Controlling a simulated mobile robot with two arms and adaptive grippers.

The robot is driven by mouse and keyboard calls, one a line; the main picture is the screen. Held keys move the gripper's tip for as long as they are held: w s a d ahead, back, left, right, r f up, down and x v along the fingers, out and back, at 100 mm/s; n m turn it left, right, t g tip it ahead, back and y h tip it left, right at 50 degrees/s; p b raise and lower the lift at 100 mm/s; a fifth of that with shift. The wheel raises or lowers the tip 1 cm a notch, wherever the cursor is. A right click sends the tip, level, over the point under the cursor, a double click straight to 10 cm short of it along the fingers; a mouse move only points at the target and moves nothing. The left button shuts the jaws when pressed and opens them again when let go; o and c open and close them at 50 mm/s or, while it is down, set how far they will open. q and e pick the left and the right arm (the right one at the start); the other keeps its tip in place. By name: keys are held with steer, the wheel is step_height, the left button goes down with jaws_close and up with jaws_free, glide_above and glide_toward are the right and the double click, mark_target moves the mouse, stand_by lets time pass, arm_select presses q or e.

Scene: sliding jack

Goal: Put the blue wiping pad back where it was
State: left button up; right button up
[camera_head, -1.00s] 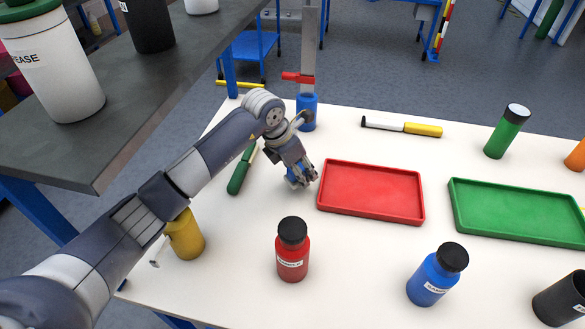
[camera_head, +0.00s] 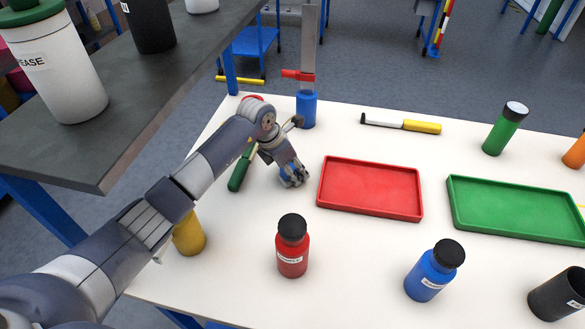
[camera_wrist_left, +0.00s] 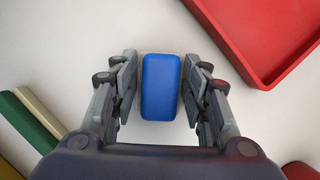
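The blue wiping pad (camera_wrist_left: 161,87) sits between the two fingers of my left gripper (camera_wrist_left: 161,75), its long sides parallel to them. In the head view my left gripper (camera_head: 292,178) points down over the white table, left of the red tray, and only a little blue of the pad shows among the fingers. The gap between pad and table is too small to judge. My right gripper is not in view.
The red tray (camera_head: 370,212) is just right of the gripper. A green-handled tool (camera_head: 239,170) lies to its left. A blue holder (camera_head: 306,110) stands behind, and a red bottle (camera_head: 292,255) in front. A yellow object (camera_head: 188,236) stands near my forearm.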

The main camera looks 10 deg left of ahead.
arm_select(q)
steer(key=shift+o, duration=1.3)
steer(key=shift+r, duration=0.15)
steer(key=v, duration=0.6)
steer(key=shift+s+a+r+b, duration=0.1)
steer(key=shift+a+r+b, duration=0.1)
steer(key=shift+r+b, duration=0.15)
steer(key=shift+s+r, duration=0.15)
steer(key=shift+r, duration=0.25)
